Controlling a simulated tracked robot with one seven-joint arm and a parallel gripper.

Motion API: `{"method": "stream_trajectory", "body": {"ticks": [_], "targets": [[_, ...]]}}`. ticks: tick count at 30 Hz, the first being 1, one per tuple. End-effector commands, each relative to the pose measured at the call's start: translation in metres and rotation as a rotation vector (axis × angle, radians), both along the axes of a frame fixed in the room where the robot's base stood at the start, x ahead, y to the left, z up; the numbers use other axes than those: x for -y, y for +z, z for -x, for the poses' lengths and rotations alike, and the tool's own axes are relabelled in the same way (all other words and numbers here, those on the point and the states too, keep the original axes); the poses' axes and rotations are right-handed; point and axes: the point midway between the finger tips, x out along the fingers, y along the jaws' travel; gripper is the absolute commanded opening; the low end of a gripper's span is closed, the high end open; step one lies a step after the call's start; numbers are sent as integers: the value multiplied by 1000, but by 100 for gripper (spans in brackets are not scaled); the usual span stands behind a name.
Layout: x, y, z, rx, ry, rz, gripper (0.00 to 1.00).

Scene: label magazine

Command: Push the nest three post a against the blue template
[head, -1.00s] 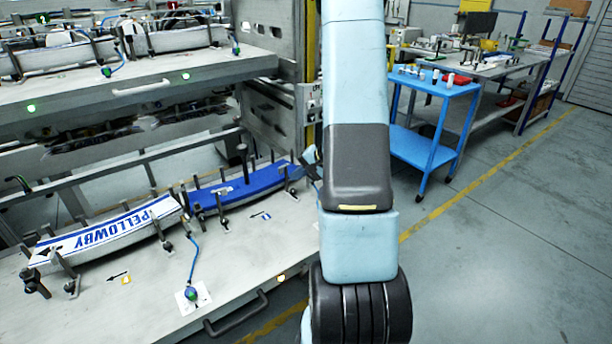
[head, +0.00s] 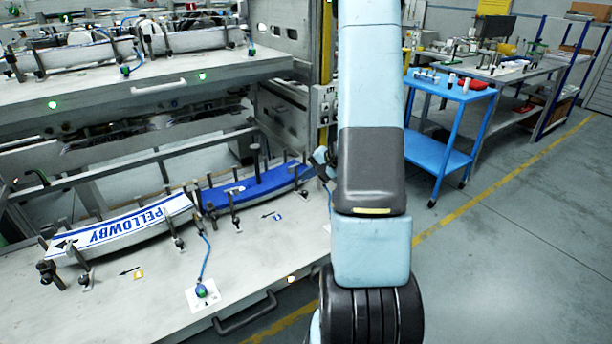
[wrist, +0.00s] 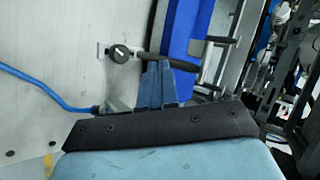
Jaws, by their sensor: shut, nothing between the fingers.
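The blue template (head: 258,187) lies curved on the lower shelf, right of the white PELLOWBY strip; it shows as a blue band in the wrist view (wrist: 186,28). Several dark posts stand along it. In the wrist view, a post with a round black knob (wrist: 120,54) sits in a slotted plate, its dark rod reaching right toward the template. My gripper (wrist: 163,68) is shut and empty, its blue fingertips at this rod; I cannot tell whether they touch. In the head view my arm mostly hides the gripper. Which post is post a is not readable.
A blue hose (head: 206,258) rises from a white plate on the shelf, left of the fingers in the wrist view. The shelf handle (head: 245,313) is at the front edge. An upper shelf (head: 160,84) overhangs. A blue cart (head: 450,115) stands right; floor beside it is clear.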

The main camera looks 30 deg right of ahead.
Motion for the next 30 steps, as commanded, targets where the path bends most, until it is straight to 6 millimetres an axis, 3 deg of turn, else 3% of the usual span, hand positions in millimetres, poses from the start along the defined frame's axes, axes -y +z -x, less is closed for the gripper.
{"method": "stream_trajectory", "body": {"ticks": [7, 18, 30], "targets": [[23, -2, 21, -2, 0, 0, 0], [53, 49, 60, 2, 3, 2, 0], [64, 67, 76, -1, 6, -1, 0]]}}
